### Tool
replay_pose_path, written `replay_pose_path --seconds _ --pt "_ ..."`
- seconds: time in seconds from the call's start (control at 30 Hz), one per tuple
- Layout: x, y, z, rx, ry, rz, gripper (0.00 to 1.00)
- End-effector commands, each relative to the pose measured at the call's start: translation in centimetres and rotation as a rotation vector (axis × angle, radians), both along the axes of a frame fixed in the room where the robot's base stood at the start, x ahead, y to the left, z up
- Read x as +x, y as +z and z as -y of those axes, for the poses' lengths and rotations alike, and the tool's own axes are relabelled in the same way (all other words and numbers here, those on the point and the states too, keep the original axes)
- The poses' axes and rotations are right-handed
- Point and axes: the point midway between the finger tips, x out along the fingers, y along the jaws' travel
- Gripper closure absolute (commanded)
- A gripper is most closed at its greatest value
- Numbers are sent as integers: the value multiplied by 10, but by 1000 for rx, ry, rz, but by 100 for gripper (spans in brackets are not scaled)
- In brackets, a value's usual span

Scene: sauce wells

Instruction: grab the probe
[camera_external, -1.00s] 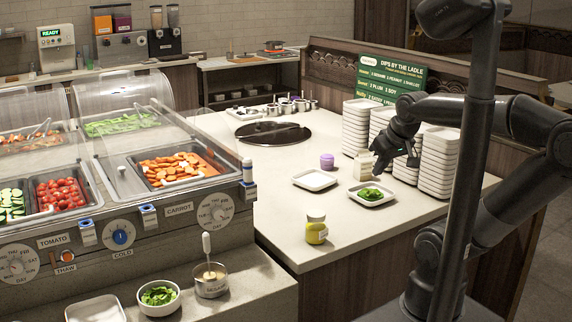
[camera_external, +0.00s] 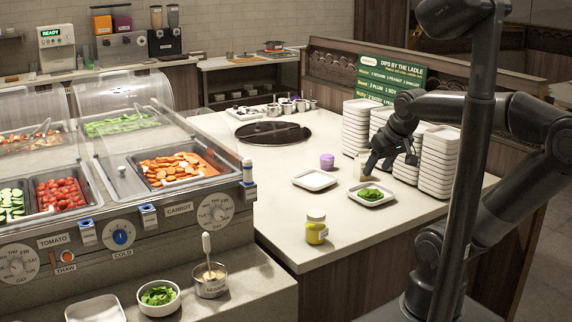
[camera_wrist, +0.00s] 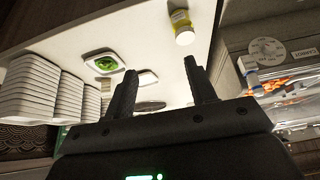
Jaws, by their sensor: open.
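A slim white upright piece with a blue band (camera_external: 247,171) stands at the right front corner of the food counter and may be the probe. Another white-handled tool (camera_external: 207,243) stands in a small metal sesame cup (camera_external: 211,284) on the lower ledge. I cannot tell for sure which is the probe. My gripper (camera_external: 392,163) is open and empty, over the right side of the pale table, well to the right of both. In the wrist view its two fingers (camera_wrist: 160,68) are spread apart with nothing between them.
Stacked white trays (camera_external: 437,165) stand behind my gripper. The table's front left is mostly clear.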

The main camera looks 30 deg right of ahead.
Motion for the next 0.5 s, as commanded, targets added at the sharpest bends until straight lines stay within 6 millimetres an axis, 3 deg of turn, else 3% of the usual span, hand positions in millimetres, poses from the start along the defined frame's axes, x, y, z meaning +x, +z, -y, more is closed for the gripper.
replay_pose_path --seconds 0.17,0.5 --pt "31 24 -12 26 -13 -52 49" --pt "121 70 -60 79 -74 -195 49"
